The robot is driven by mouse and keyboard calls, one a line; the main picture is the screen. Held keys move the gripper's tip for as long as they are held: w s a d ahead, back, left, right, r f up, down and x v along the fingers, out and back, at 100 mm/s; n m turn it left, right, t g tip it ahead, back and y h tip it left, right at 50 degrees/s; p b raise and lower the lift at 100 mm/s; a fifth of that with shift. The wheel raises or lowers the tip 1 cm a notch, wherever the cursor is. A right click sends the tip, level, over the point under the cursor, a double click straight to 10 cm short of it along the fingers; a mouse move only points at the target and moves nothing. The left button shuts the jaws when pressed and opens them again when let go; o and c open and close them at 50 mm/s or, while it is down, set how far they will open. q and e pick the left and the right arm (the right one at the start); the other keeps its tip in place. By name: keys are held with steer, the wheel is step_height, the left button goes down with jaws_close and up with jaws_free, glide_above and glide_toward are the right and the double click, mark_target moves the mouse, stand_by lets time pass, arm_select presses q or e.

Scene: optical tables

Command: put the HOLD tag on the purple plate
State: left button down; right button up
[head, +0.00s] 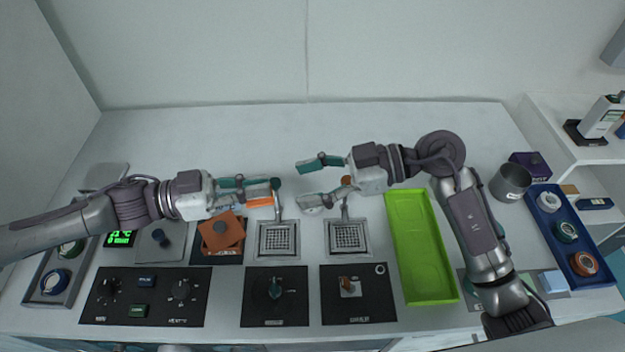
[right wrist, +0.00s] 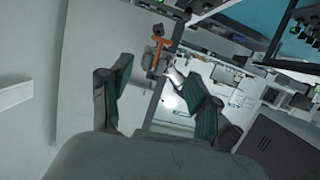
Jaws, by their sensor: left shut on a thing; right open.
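My left gripper (head: 262,190) is shut on a small orange and white piece (head: 260,202), beside the left tap. It may be the HOLD tag, but its lettering cannot be read. I cannot make out a purple plate; the only clearly purple thing is a dark purple box (head: 530,164) at the back right.
Orange squares (head: 226,238) lie below my left gripper. Two drain grids (head: 277,254) (head: 348,252), a green tray (head: 422,290) and black control panels (head: 275,312) fill the front. A metal cup (head: 511,182) and a blue tray (head: 544,212) stand right. The table's back strip is clear.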

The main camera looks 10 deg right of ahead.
steer(key=shift+m, duration=0.3)
steer(key=x, duration=1.2)
steer(key=shift+w+d+f, duration=0.1)
steer(key=shift+f, duration=0.05)
jaws_close()
arm_select(q)
steer(key=c, duration=1.2)
jaws_free()
steer(key=shift+c, duration=0.2)
